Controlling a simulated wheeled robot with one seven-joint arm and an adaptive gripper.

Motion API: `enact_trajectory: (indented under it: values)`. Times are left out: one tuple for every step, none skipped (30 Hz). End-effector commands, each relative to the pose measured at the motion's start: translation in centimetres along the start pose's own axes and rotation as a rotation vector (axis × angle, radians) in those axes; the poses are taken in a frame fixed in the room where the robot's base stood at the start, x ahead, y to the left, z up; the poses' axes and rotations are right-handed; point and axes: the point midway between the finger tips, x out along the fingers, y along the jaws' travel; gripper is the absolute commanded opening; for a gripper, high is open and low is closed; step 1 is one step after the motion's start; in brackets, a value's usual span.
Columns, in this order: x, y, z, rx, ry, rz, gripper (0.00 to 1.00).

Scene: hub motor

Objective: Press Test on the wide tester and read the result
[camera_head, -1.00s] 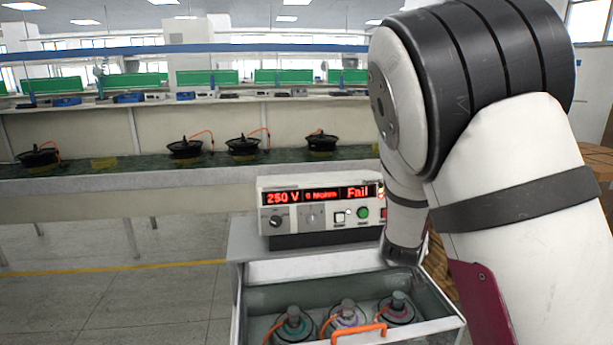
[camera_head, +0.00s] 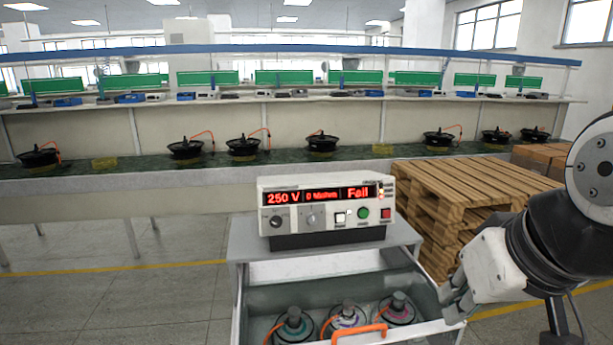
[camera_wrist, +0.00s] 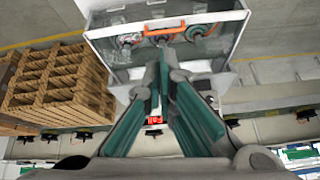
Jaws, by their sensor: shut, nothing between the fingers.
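The wide tester (camera_head: 290,226) stands on top of a grey cart. Its lit red display (camera_head: 318,196) reads 250 V, a blurred middle value that looks like 0 MOhm, and Fail. Below it are two knobs, a white button (camera_head: 340,218), a green button (camera_head: 363,213) and a red button (camera_head: 386,213). Their labels are too small to read. My gripper (camera_head: 452,304) is right of and below the tester, beside the drawer's right edge, shut and empty, touching no button.
The open drawer (camera_head: 262,271) below the tester holds three hub motors with orange leads. An orange handle (camera_head: 358,331) is at its front. Stacked wooden pallets (camera_head: 440,200) stand to the right. A long bench (camera_head: 100,176) with several motors runs behind. The floor at left is clear.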

Motion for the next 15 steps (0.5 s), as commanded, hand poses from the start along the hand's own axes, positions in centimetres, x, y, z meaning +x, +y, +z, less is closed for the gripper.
enact_trajectory:
  values:
    - [-0.8, 0.2, 1.1, 0.003, -0.003, 0.020, 0.00]
    - [-1.2, 0.3, 1.7, 0.003, -0.009, 0.031, 0.00]
    - [-1.6, 0.4, 2.4, 0.006, -0.014, 0.045, 0.00]
    - [-1.8, 0.5, 2.8, 0.007, -0.019, 0.053, 0.00]
    - [-2.0, 0.5, 3.2, 0.008, -0.022, 0.060, 0.00]
    - [-2.2, 0.6, 3.6, 0.008, -0.026, 0.068, 0.00]
    - [-2.3, 0.7, 3.8, 0.009, -0.029, 0.073, 0.00]
    - [-2.3, 0.7, 3.9, 0.010, -0.031, 0.076, 0.00]
    - [-2.4, 0.7, 4.0, 0.011, -0.032, 0.078, 0.00]
    - [-2.4, 0.7, 4.1, 0.011, -0.033, 0.079, 0.00]
    - [-2.4, 0.7, 4.1, 0.011, -0.033, 0.079, 0.00]
    - [-2.4, 0.7, 4.1, 0.011, -0.033, 0.079, 0.00]
    - [-2.4, 0.7, 4.1, 0.011, -0.033, 0.079, 0.00]
    - [-2.4, 0.7, 4.0, 0.011, -0.033, 0.078, 0.00]
    - [-2.4, 0.7, 4.0, 0.011, -0.033, 0.078, 0.00]
